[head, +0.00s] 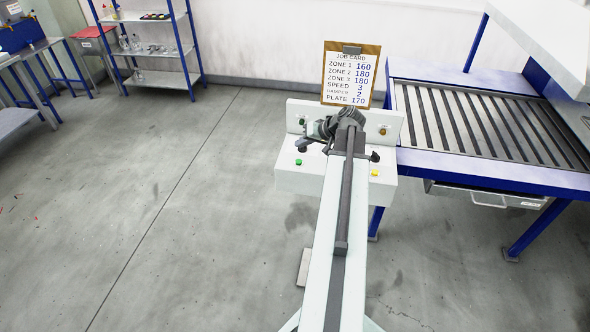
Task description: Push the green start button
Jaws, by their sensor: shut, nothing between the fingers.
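The green start button (298,162) is a small green round spot on the left of the white control panel (290,183). My arm reaches over the middle of the panel from below. My gripper (304,147) is bent to the left at the arm's far end. It is shut and empty, and appears just above and behind the green button in the picture. I cannot tell its height over the panel. The button is uncovered.
A yellow button (374,173) sits right of my arm. A job card on a clipboard (350,75) stands behind the panel. A blue-framed roller table (480,125) adjoins on the right. A shelf rack (155,50) stands far left. The floor left of the panel is clear.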

